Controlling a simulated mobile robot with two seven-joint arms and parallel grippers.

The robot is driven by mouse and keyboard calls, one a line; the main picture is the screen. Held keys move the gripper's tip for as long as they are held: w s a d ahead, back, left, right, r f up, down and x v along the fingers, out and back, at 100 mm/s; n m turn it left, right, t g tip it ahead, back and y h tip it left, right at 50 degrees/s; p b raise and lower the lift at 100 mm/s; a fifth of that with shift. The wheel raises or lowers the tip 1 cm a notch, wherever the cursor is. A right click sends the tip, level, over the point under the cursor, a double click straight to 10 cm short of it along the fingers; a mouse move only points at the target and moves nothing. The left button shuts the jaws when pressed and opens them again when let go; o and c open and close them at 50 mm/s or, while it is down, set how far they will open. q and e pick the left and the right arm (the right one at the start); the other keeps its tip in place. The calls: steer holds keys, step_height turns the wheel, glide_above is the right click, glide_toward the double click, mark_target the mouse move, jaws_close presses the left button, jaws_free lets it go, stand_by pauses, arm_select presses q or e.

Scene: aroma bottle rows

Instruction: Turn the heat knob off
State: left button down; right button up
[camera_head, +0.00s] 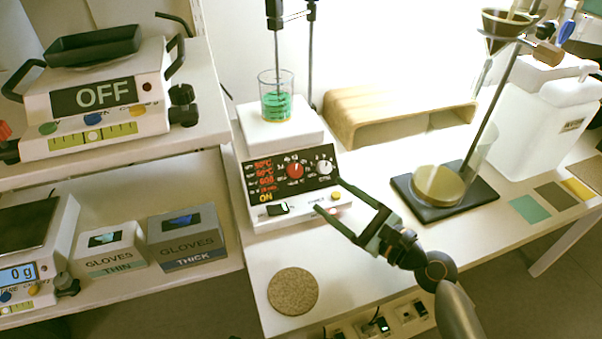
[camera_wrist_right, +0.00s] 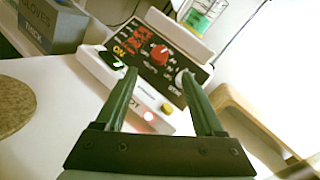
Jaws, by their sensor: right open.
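A hotplate stirrer (camera_head: 288,212) stands on the bench with a black front panel and a lit red and yellow display reading ON. A red knob (camera_head: 295,170) sits in the middle of the panel, with a pale grey knob (camera_head: 324,166) to its right. In the right wrist view the red knob (camera_wrist_right: 159,54) shows beyond and between the fingertips, and the grey knob (camera_wrist_right: 181,77) lies by the right fingertip. My right gripper (camera_head: 328,195) is open and empty, just in front of the panel's right side. My left gripper is out of view.
A beaker (camera_head: 276,97) of green liquid stands on the hotplate with a stirring rod in it. A round cork mat (camera_head: 293,291) lies in front. A dark stand base (camera_head: 410,199) is to the right. Glove boxes (camera_head: 187,238) are left.

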mark_target(298, 173)
steer(key=b+x, duration=0.1)
steer(key=x, duration=0.8)
steer(key=shift+w+a, duration=0.15)
steer(key=shift+c, duration=0.2)
jaws_close()
